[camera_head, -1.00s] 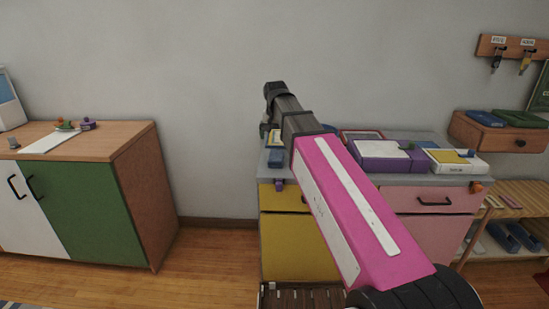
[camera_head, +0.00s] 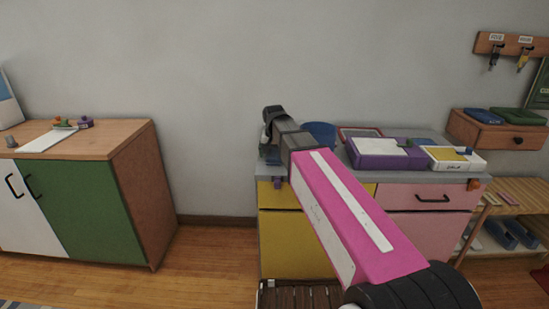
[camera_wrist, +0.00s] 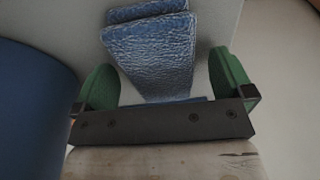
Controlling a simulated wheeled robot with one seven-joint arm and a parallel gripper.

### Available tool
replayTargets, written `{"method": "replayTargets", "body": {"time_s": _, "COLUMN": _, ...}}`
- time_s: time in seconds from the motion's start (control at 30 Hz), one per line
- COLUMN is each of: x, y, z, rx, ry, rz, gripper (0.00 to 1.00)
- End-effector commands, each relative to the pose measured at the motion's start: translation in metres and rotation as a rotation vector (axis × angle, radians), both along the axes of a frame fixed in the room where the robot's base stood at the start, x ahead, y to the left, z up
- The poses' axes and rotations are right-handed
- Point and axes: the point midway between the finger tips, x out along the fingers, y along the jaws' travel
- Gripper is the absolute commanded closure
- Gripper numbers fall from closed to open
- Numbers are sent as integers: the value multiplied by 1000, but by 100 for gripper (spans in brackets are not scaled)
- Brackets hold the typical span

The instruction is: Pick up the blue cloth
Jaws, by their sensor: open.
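The blue cloth (camera_wrist: 150,55) shows in the wrist view as a folded, textured blue piece on a grey surface. It lies ahead of and partly between the two green fingers of my gripper (camera_wrist: 164,82). The fingers are wide apart, one on each side, and nothing is clamped between them. I cannot tell how high the fingers are above the cloth. In the head view my arm reaches over the grey top of the cabinet, and the cloth there is mostly hidden behind my wrist.
A blue round container (camera_wrist: 35,110) stands close left of my gripper; it shows behind my arm in the head view (camera_head: 320,133). A purple box (camera_head: 385,160) and a white and yellow box (camera_head: 455,158) sit further right on the cabinet top. A wooden-topped cabinet (camera_head: 95,145) stands left.

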Motion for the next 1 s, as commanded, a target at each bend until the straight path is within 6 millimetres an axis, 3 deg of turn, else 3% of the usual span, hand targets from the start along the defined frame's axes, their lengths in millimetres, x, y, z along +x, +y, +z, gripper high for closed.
{"method": "replayTargets", "body": {"time_s": 0.23, "x": 0, "y": 0, "z": -3, "rx": 0, "ry": 0, "rz": 0, "gripper": 1}}
{"method": "replayTargets", "body": {"time_s": 0.27, "x": 0, "y": 0, "z": -3, "rx": 0, "ry": 0, "rz": 0, "gripper": 8}}
{"method": "replayTargets", "body": {"time_s": 0.4, "x": 0, "y": 0, "z": -3, "rx": 0, "ry": 0, "rz": 0, "gripper": 52}}
{"method": "replayTargets", "body": {"time_s": 0.77, "x": 1, "y": 0, "z": -2, "rx": 0, "ry": 0, "rz": 0, "gripper": 52}}
{"method": "replayTargets", "body": {"time_s": 1.0, "x": 1, "y": 0, "z": 13, "rx": 1, "ry": -2, "rz": 0, "gripper": 52}}
